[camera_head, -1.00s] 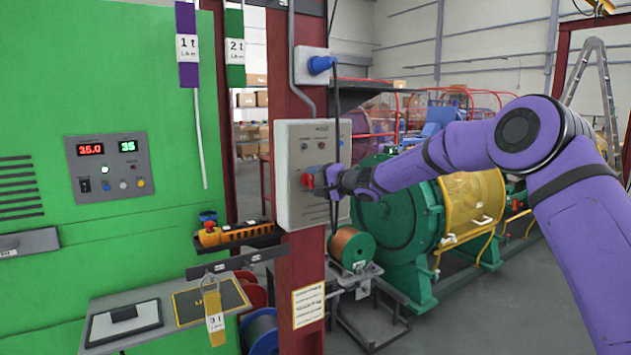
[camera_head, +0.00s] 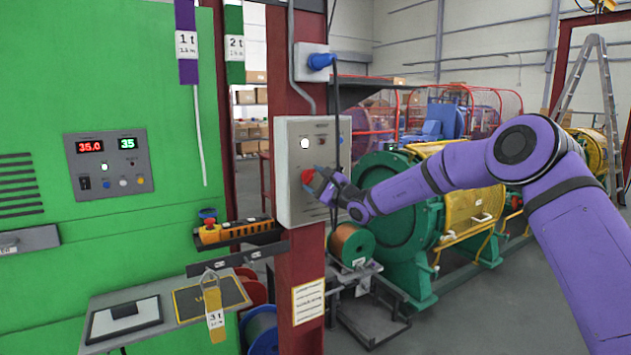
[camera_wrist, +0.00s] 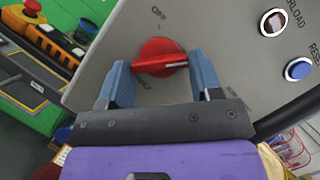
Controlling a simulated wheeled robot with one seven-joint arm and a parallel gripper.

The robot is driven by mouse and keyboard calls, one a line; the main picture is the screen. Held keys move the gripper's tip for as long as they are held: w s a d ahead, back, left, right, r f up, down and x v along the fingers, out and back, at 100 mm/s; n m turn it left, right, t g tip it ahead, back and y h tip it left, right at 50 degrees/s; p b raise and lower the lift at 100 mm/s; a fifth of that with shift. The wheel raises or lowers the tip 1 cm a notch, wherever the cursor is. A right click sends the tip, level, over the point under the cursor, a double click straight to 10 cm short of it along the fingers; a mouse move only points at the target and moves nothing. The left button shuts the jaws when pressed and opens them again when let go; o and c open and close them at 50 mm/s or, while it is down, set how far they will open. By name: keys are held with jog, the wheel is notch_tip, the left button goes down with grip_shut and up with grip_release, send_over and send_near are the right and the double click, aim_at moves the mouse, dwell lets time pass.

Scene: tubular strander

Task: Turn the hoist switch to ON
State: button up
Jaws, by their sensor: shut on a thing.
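The hoist switch is a red rotary knob (camera_head: 307,177) on the front of a grey control box (camera_head: 290,215). In the wrist view the knob (camera_wrist: 158,48) has a raised bar with a white line on its right end, and the bar lies roughly level across the picture.
A lit white lamp (camera_head: 305,143) is on the box above the knob. The wrist view shows an OVERLOAD button (camera_wrist: 272,22) and a blue RESET button (camera_wrist: 298,69) at right. A copper spool (camera_head: 352,243) sits below.

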jog(key=shift+f+m, duration=0.15)
jog(key=shift+m, duration=0.65)
jog(key=shift+m+t, duration=0.3)
jog(key=shift+t, duration=0.1)
jog(key=o, duration=0.9)
jog(key=v, duration=1)
jog(key=shift+s+d+f, duration=0.1)
jog(key=shift+s+d, duration=0.15)
jog(key=shift+s, duration=0.1)
